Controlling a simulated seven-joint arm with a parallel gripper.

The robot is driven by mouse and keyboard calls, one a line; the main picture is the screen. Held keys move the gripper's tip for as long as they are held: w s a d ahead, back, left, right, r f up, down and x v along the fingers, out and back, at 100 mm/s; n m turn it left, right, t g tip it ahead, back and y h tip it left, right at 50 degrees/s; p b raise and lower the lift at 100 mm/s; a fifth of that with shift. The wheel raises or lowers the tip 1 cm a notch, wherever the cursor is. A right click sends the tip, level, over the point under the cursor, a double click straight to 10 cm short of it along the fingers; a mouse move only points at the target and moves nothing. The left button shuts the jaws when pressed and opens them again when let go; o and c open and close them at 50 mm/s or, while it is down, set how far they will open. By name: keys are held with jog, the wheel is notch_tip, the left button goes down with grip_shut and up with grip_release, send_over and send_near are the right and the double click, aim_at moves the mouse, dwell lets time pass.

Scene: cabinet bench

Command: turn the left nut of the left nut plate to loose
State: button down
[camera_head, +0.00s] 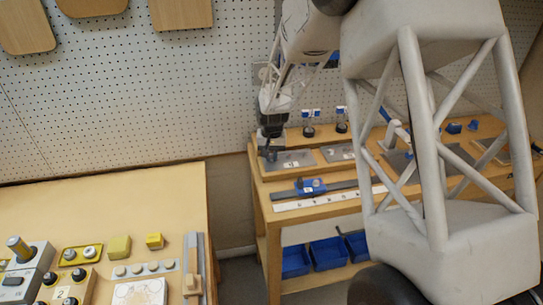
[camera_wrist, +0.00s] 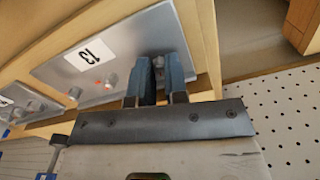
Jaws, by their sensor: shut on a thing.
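The left nut plate (camera_head: 298,163) is a flat grey plate with a white label, at the left end of the far bench. In the wrist view the plate (camera_wrist: 65,66) shows its label and small red marks. My gripper (camera_head: 271,155) points down at the plate's left end. In the wrist view its dark fingers (camera_wrist: 160,68) are shut on the left nut (camera_wrist: 158,62), which is mostly hidden between them. The other nut (camera_wrist: 110,80) of this plate stands free beside the fingers. How far the held nut is turned cannot be told.
A second grey plate (camera_head: 340,152) lies to the right, its nut (camera_wrist: 74,93) seen in the wrist view. A blue slider block (camera_head: 310,186) sits in front. A pegboard wall (camera_wrist: 295,110) is close by.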

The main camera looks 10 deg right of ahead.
jog(key=c, duration=1.4)
grip_release()
jog(key=shift+r, duration=3.9)
